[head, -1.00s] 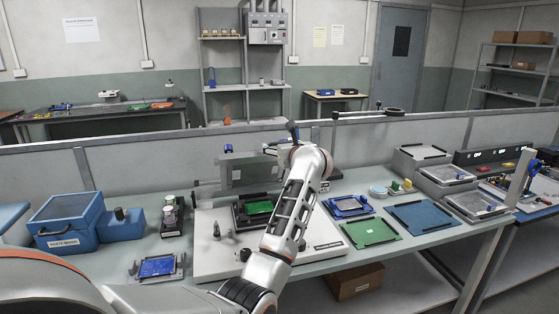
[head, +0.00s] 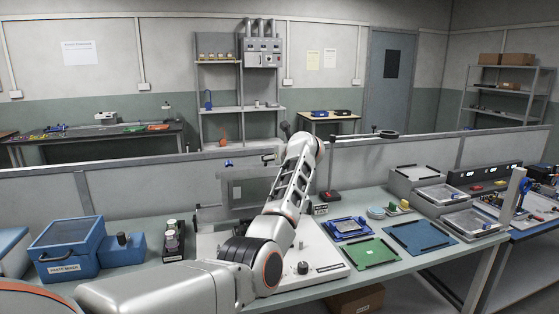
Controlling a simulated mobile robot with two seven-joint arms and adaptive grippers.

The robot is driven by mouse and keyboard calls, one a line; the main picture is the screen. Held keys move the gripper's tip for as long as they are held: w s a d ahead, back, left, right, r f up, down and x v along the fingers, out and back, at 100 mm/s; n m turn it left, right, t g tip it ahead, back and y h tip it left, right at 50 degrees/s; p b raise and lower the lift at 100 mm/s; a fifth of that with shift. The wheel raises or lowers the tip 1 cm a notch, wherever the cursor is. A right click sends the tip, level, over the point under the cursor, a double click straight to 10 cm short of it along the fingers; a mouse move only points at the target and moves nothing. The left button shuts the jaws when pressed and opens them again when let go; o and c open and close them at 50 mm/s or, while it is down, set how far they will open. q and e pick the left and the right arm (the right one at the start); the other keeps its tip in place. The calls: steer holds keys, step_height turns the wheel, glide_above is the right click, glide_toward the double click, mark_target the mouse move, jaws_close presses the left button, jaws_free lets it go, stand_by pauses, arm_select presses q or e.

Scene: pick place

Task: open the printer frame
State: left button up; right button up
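The printer's white base (head: 322,262) stands on the middle of the bench, mostly covered by my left arm. A grey upright frame (head: 248,190) stands at its back, against the low partition, partly behind the arm. A small blue knob (head: 228,163) shows above the frame's left part. A dark round knob (head: 303,268) sits on the base's front right. The middle of the base is hidden. My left arm crosses over the printer, its far end above the frame. Its gripper is mostly hidden behind the arm and its fingers cannot be made out. My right gripper is not in view.
A blue box (head: 68,248) and a holder with jars (head: 172,240) stand left. Right of the printer lie a blue fixture (head: 348,228), a green board (head: 372,253) and a blue mat (head: 419,237). Grey trays (head: 444,194) are farther right. The low partition (head: 110,190) closes the back.

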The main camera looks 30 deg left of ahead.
arm_select(q)
steer(key=shift+r, duration=0.25)
steer(key=o, duration=1.3)
steer(key=shift+d, duration=0.2)
steer(key=shift+f, duration=0.1)
steer(key=shift+v, duration=3.8)
